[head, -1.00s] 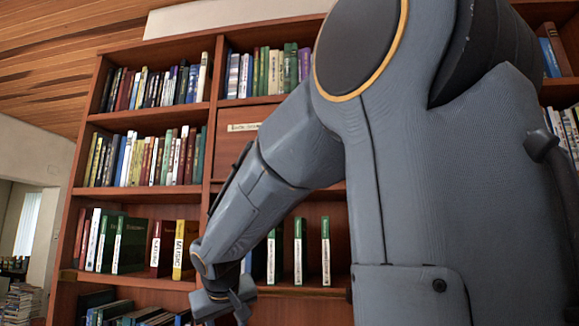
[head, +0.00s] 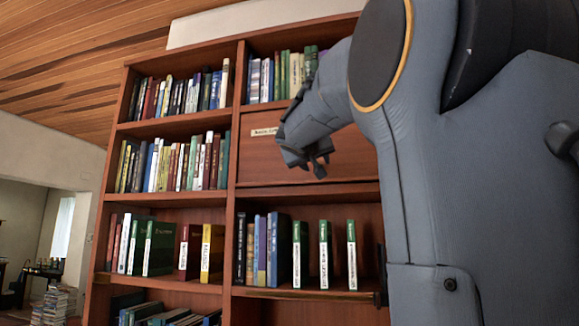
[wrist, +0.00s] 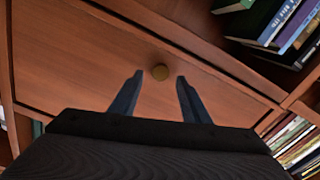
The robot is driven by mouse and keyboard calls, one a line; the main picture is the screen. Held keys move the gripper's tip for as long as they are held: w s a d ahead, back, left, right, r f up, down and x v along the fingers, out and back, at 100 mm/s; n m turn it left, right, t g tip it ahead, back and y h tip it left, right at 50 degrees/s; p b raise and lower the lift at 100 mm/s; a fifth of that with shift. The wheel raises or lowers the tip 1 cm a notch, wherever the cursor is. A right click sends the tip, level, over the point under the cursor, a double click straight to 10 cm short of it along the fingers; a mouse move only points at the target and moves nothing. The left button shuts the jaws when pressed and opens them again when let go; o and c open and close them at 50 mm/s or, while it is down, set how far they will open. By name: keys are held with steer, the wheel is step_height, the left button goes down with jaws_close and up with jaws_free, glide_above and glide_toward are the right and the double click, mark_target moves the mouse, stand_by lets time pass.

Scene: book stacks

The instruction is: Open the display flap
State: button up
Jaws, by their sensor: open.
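The display flap (head: 345,152) is a reddish-brown wooden panel closing one compartment of the bookcase, with a pale label (head: 265,131) on it. It looks closed. My gripper (head: 318,168) is in front of the flap in the head view. Nothing is held. My arm hides part of the flap in the head view.
The bookcase frame (head: 236,200) surrounds the flap. Rows of books stand on the left shelves (head: 175,165). Several upright books (head: 325,255) stand on the shelf below the flap. More books (wrist: 285,25) show at the wrist view's right edge.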

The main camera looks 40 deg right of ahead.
steer(key=shift+p+x, duration=0.4)
steer(key=shift+x, duration=1.05)
jaws_close()
steer(key=shift+a, duration=0.1)
